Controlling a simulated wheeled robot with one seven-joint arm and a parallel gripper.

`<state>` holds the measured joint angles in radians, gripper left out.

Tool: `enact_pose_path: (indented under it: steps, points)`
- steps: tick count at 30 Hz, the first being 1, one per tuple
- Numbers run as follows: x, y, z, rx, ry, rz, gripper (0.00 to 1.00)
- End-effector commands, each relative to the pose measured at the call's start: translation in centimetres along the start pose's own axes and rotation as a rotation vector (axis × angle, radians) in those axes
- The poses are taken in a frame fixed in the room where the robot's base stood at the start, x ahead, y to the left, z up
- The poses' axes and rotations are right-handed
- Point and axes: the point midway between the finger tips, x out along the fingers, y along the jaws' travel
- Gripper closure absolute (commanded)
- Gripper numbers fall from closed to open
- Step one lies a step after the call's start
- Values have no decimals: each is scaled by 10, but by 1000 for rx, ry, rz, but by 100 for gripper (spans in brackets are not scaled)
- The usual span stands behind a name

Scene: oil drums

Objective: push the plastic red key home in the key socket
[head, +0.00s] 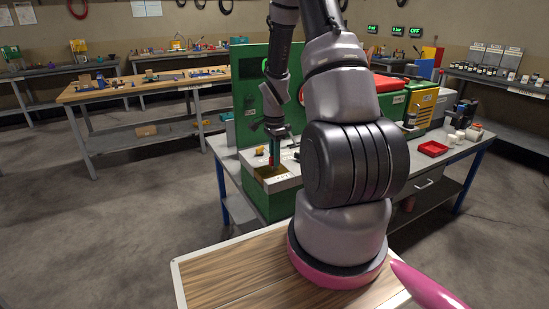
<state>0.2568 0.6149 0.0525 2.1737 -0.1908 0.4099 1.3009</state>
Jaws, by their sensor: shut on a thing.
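My gripper (275,137) points down over the front of a green machine (262,202) with a pale top. It is shut on a narrow upright thing, with a small spot of red showing just below the fingers; I take this to be the plastic red key (271,159). Its lower end is close above or at a brass-coloured plate (268,172) on the machine's top. The key socket itself is too small to make out, and I cannot tell whether the key is in it or how deep.
A tall green panel (240,108) stands behind my gripper. A small yellow item (260,151) is on the machine's top, left of the key. My arm hides the bench's middle. A red tray (433,149) and white jars (455,137) are at the right.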

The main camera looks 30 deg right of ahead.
Motion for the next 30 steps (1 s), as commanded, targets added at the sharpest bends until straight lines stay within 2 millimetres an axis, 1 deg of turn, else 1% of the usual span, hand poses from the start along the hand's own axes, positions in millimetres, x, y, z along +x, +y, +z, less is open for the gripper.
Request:
enact_pose_path:
  steps: [9,30]
  points:
    - [8,0,0,0,0,1,100]
    - [11,0,0,0,0,0,100]
